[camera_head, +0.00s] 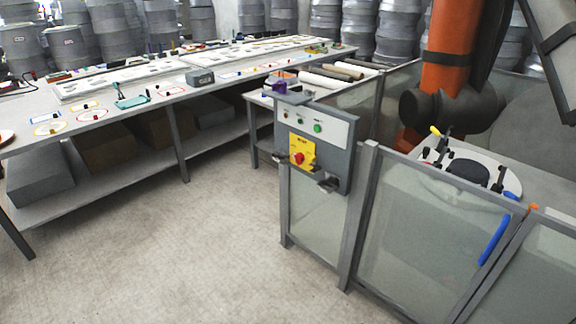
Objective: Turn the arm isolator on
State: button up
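The arm isolator is a red rotary knob (299,158) on a yellow plate (302,149). The plate sits on the front of a grey control panel (340,160) fixed to the fence of a cell. The knob's position, on or off, is too small to tell. My gripper is not in view, and nothing is in front of the isolator.
A glazed fence (430,225) with a blue handle (493,240) runs right of the panel. Behind it stands an orange arm (450,45). A long workbench (165,97) with tools and moulds is at the left. The concrete floor (200,250) before the panel is clear.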

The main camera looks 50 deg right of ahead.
aim_at(299, 157)
jog(key=z, duration=0.05)
jog(key=i, duration=0.95)
jog(key=u, duration=0.05)
